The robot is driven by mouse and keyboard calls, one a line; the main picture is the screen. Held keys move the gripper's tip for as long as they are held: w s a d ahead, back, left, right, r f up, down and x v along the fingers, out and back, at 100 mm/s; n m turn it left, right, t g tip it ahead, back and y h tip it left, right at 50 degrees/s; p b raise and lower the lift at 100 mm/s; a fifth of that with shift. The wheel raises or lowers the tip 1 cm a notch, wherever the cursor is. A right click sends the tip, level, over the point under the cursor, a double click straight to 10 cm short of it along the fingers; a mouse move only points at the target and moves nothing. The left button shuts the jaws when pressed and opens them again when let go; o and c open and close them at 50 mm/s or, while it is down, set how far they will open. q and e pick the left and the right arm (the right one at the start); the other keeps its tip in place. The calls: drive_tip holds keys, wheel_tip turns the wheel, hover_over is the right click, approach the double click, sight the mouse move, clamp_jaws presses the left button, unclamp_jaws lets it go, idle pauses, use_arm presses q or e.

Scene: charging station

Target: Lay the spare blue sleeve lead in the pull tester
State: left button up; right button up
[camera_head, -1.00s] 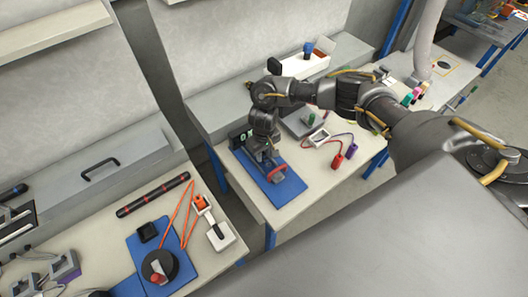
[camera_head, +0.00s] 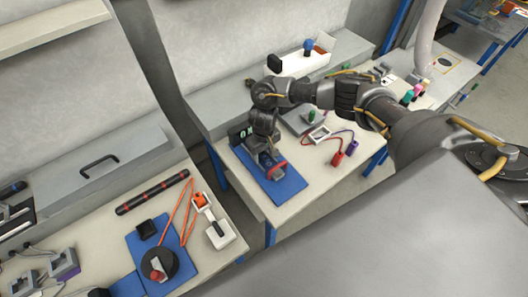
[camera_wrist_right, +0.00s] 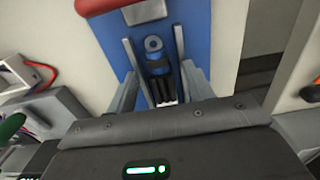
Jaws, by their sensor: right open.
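The pull tester (camera_head: 240,137), a dark device with a small lit display, stands on a blue mat (camera_head: 288,183) on the middle bench. It has a red bar (camera_head: 279,166), which also shows at the top of the right wrist view (camera_wrist_right: 98,5). My right gripper (camera_head: 267,157) is over the tester, pointing down. In the right wrist view its fingers are apart, on either side of the blue sleeve lead (camera_wrist_right: 155,58). My left gripper is not in view.
A white bin (camera_head: 300,62) stands behind. On the left bench are a black disc device (camera_head: 158,263), an orange lead (camera_head: 187,215) and a black bar (camera_head: 152,192).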

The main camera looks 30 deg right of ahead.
sight(264, 155)
drive_tip(key=shift+r, duration=0.1)
wheel_tip(264, 155, up, 11)
drive_tip(key=p, duration=0.1)
drive_tip(key=shift+f, duration=0.2)
idle(0.7)
